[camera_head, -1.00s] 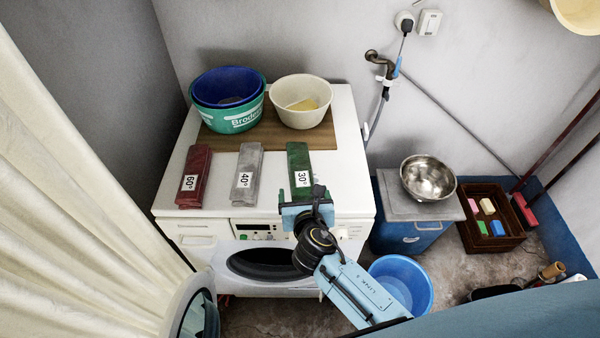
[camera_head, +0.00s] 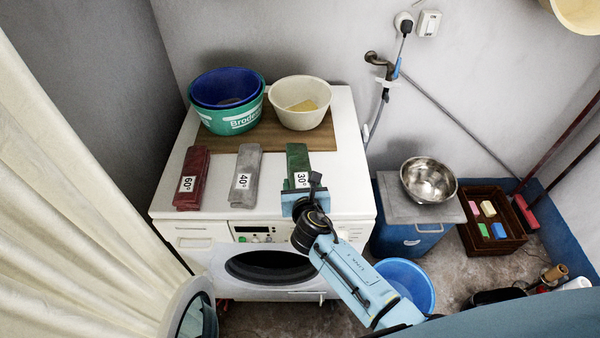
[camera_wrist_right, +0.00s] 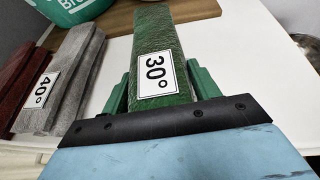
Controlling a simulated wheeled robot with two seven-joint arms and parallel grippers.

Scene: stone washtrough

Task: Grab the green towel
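The green towel (camera_head: 298,160) lies folded at the front right of the washing machine top, with a white 30° label. My right gripper (camera_head: 301,190) is at its front end. In the right wrist view the towel (camera_wrist_right: 158,40) runs away from the gripper's dark palm edge, and green finger-like pieces flank it closely on both sides. I cannot tell whether they press on it. The towel rests flat, and its near end is hidden by the gripper. My left gripper is not in view.
A grey 40° towel (camera_head: 246,175) and red 60° towel (camera_head: 191,178) lie left of it. Behind are stacked tubs (camera_head: 232,120) and a cream bowl (camera_head: 300,117) on a wooden board (camera_head: 345,143). A steel bowl (camera_head: 428,180) and blue bucket (camera_head: 424,285) are to the right.

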